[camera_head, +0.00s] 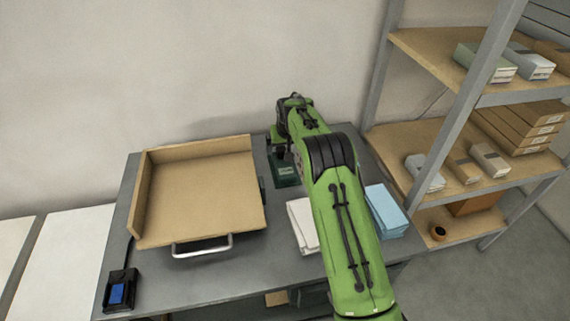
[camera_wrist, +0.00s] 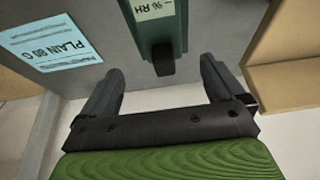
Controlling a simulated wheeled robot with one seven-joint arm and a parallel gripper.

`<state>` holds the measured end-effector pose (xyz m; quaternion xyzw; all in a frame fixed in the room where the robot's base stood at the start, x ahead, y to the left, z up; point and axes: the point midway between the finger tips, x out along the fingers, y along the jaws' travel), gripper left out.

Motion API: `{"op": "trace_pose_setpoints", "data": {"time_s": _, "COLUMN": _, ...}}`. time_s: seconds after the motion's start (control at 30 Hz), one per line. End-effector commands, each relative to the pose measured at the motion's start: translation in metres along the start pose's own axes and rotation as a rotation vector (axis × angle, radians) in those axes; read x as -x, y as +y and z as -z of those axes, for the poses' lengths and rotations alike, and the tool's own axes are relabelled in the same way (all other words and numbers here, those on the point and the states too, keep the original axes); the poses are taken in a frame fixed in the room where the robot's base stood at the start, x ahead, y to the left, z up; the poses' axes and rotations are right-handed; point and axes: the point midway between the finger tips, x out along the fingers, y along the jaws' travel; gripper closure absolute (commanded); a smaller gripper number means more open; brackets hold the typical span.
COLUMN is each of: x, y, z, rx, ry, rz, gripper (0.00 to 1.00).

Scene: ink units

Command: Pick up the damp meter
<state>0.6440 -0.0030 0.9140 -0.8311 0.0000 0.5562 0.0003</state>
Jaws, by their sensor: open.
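The damp meter is a dark green device with a pale label reading "% RH" and a black stub at its near end. In the wrist view the damp meter (camera_wrist: 172,36) is at top centre, its far end cut off by the frame edge. In the head view the damp meter (camera_head: 287,174) lies on the grey table, partly hidden by my arm. My gripper (camera_wrist: 160,70) is open and empty, its fingers on either side of the line of the black stub. In the head view my gripper (camera_head: 280,150) is over the meter's far end, mostly hidden.
A wooden tray (camera_head: 200,190) with raised sides and a metal handle is left of the meter. A white stack (camera_head: 301,222) and blue packs (camera_head: 386,208) lie nearer on the table. Shelving (camera_head: 440,140) with boxes stands at right. A black holder (camera_head: 120,290) is at front left.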

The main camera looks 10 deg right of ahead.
Motion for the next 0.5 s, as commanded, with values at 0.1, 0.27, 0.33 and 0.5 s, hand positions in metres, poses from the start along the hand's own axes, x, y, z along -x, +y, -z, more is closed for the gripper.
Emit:
{"op": "trace_pose_setpoints", "data": {"time_s": 0.1, "x": -0.021, "y": 0.0, "z": 0.0, "rx": 0.0, "ry": 0.0, "rz": 0.0, "gripper": 0.04}}
{"op": "trace_pose_setpoints", "data": {"time_s": 0.27, "x": -0.042, "y": -0.002, "z": -0.001, "rx": 0.0, "ry": -0.002, "rz": 0.0, "gripper": 0.04}}
{"op": "trace_pose_setpoints", "data": {"time_s": 0.33, "x": -0.058, "y": -0.003, "z": -0.002, "rx": 0.001, "ry": -0.002, "rz": 0.0, "gripper": 0.04}}
{"op": "trace_pose_setpoints", "data": {"time_s": 0.5, "x": -0.076, "y": -0.003, "z": -0.001, "rx": 0.001, "ry": 0.0, "rz": 0.0, "gripper": 0.04}}
